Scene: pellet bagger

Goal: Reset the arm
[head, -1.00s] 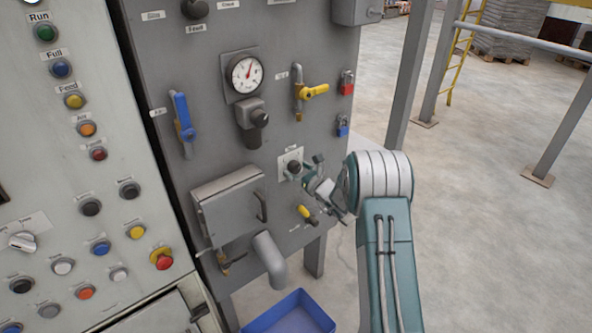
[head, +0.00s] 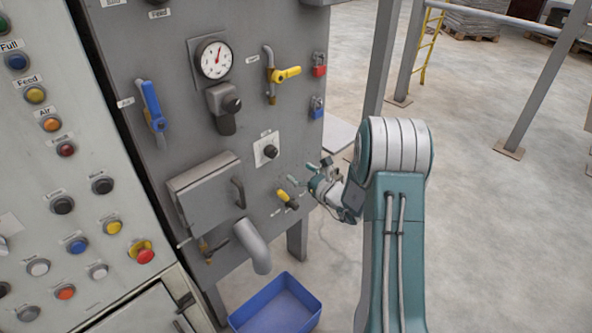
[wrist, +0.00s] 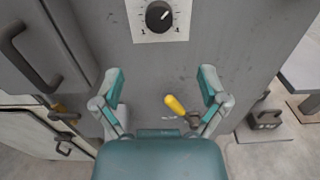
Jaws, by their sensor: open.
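My gripper (head: 310,172) is open and empty in front of the grey machine panel, at the right of the head view. In the wrist view its two fingers (wrist: 162,90) are spread apart with nothing between them touching. A black rotary knob (head: 270,151) on a white plate is up and left of the gripper; it also shows at the top of the wrist view (wrist: 159,17). A yellow-handled valve (head: 287,199) is low and left of the gripper; in the wrist view its handle (wrist: 175,105) appears between the fingers, beyond them.
A grey hatch box (head: 205,190) with a handle and an outlet pipe (head: 254,246) stick out left of the gripper. A blue bin (head: 308,297) stands on the floor below. A button panel (head: 60,170) is at left. Open floor lies at right (head: 480,230).

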